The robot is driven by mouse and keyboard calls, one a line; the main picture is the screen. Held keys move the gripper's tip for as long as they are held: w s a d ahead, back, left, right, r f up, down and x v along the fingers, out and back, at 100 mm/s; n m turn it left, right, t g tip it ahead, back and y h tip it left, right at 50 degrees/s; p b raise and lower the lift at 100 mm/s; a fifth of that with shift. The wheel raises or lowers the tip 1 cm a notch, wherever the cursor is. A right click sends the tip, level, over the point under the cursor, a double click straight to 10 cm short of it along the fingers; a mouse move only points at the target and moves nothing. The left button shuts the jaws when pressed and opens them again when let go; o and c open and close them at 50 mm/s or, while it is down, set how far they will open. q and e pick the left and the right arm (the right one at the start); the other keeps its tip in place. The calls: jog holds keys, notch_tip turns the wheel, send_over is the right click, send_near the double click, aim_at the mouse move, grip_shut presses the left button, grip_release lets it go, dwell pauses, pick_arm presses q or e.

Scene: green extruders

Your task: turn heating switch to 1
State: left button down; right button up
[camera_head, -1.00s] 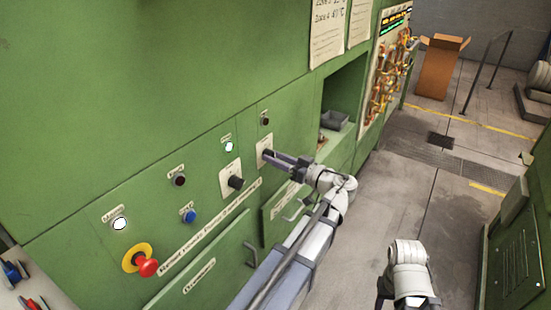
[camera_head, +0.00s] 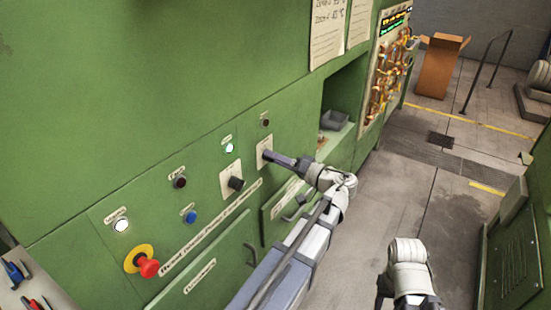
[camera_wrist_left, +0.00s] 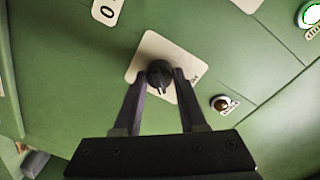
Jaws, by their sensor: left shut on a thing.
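The heating switch is a black rotary knob (camera_wrist_left: 160,76) on a pale square plate (camera_wrist_left: 148,50) on the green panel. My left gripper (camera_wrist_left: 160,84) has its two dark fingers on either side of the knob and is shut on it. In the head view my left gripper (camera_head: 270,156) reaches the right-hand switch plate (camera_head: 264,147), and its fingers hide that knob. The knob's pointer shows in the left wrist view, but the markings on the plate are too small to read. My right arm (camera_head: 408,270) is low at the right, with its gripper mostly hidden.
A second black rotary switch (camera_head: 235,183) is just left of the gripper. Nearby are a blue button (camera_head: 190,216), a red emergency stop (camera_head: 149,267) and a lit white lamp (camera_head: 121,225). Drawer handles (camera_head: 250,258) stick out below.

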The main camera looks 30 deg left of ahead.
pick_arm(q)
jog(key=shift+m, duration=1.4)
jog(key=shift+c, duration=2.3)
grip_release()
jog(key=d, duration=0.8)
jog(key=shift+s+r, duration=0.15)
jog(key=shift+s, duration=0.25)
jog(key=shift+a, duration=0.1)
